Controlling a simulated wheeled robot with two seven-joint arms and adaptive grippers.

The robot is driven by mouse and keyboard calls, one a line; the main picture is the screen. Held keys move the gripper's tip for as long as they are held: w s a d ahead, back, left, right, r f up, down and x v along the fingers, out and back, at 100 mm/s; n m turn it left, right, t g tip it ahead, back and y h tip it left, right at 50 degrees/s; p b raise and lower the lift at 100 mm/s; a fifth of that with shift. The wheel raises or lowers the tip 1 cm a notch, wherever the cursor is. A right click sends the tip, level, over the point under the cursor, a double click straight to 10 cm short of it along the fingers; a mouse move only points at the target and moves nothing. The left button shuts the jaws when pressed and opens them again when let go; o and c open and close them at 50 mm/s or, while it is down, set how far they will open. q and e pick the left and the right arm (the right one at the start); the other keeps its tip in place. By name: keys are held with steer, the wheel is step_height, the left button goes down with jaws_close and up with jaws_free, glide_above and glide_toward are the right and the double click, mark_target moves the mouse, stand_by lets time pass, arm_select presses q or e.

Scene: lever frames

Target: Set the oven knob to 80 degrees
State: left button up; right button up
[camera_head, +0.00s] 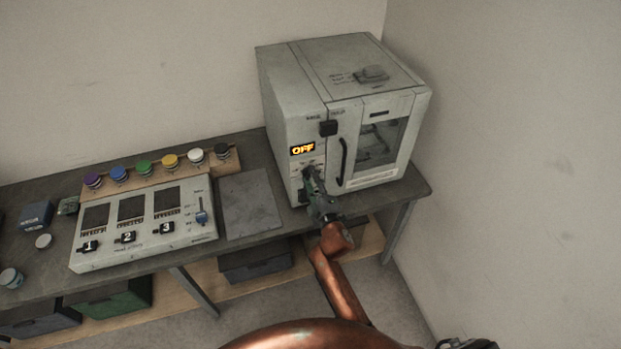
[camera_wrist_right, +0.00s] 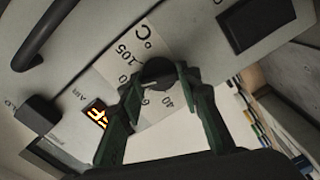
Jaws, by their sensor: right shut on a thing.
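The oven (camera_head: 290,110) is a grey box on the right end of the bench. Its orange display (camera_head: 302,150) reads OFF in the head view, and part of the lit display (camera_wrist_right: 97,114) shows in the wrist view. The round dark oven knob (camera_wrist_right: 158,72) sits on a pale dial plate marked with °C and 105; other marks are partly covered. My right gripper (camera_wrist_right: 160,85) has its green fingers shut on the knob. In the head view my right gripper (camera_head: 312,180) reaches the lower front of the oven and hides the knob. My left gripper is not in view.
A grey mat (camera_head: 252,203) lies left of the oven. A control panel (camera_head: 200,232) with several coloured caps behind it stands further left.

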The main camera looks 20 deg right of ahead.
stand_by(0.3)
steer(key=o, duration=1.2)
steer(key=shift+c, duration=0.2)
steer(key=s, duration=1.2)
steer(key=shift+d, duration=0.15)
